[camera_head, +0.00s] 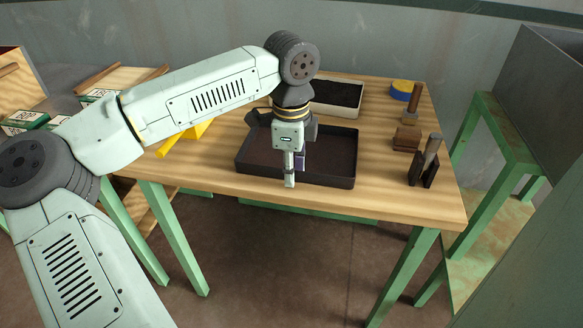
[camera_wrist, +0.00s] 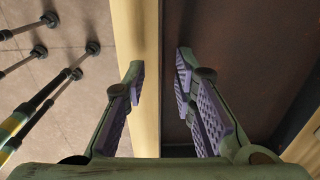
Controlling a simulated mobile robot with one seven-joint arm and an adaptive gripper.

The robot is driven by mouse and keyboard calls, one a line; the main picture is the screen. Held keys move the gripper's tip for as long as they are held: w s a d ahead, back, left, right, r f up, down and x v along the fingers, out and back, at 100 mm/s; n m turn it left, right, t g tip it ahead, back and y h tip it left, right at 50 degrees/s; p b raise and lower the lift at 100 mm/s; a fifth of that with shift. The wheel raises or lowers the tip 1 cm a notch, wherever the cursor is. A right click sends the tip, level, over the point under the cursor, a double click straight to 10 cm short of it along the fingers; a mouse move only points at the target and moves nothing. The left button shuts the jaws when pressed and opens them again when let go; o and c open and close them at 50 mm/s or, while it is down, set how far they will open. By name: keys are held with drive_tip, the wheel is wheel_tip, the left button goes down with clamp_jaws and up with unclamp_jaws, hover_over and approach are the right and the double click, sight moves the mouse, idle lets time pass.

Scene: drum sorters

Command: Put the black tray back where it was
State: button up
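The black tray (camera_head: 345,182) is a shallow rectangular tray with a dark brown floor. It lies on the wooden table near its front edge. Its rim also shows in the wrist view (camera_wrist: 161,30). My gripper (camera_head: 291,182) points down at the tray's front wall. In the wrist view my gripper (camera_wrist: 159,75) has its two purple-padded fingers apart. The left finger appears outside the rim, over the light table edge, and the right finger is over the tray's inside. Contact with the wall cannot be told.
A light-rimmed tray with dark filling (camera_head: 338,94) stands behind the black tray. Several dark wooden blocks and handled tools (camera_head: 425,165) stand at the right, near a yellow-and-blue round item (camera_head: 403,90). A yellow object (camera_head: 185,140) lies left. A green metal frame (camera_head: 490,150) stands right of the table.

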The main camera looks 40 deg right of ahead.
wheel_tip(320, 180, up, 12)
drive_tip(key=b, duration=0.1)
drive_tip(key=shift+r, duration=0.15)
